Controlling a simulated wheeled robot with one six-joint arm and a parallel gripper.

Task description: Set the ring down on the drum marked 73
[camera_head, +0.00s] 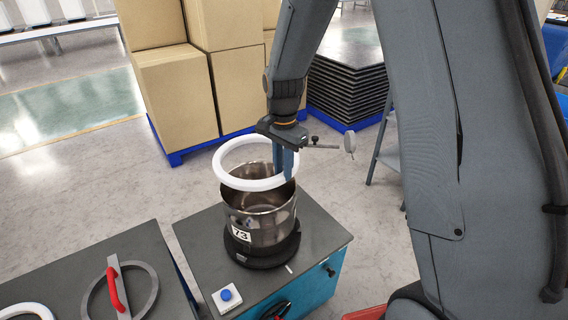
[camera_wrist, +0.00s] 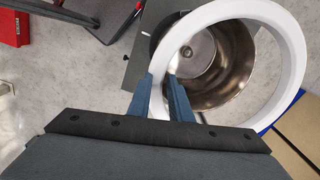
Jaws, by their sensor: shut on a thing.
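The white ring (camera_head: 231,181) is held level in the air, just above the drum marked 73 (camera_head: 259,229). The drum is an open steel cylinder with a black base, standing on a dark-topped cabinet. My gripper (camera_head: 285,172) points down and is shut on the ring's rim at its right side. In the wrist view, my gripper (camera_wrist: 162,78) pinches the near left part of the ring (camera_wrist: 291,50). The drum's open inside (camera_wrist: 212,62) shows through the ring there. The ring is offset from the drum's centre, to the right in the wrist view.
The cabinet top (camera_head: 202,240) bears a white box with a blue button (camera_head: 227,297). A second dark table (camera_head: 75,262) at left holds a grey ring with a red handle (camera_head: 117,287) and part of a white ring (camera_head: 27,311). Cardboard boxes (camera_head: 174,92) stand behind.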

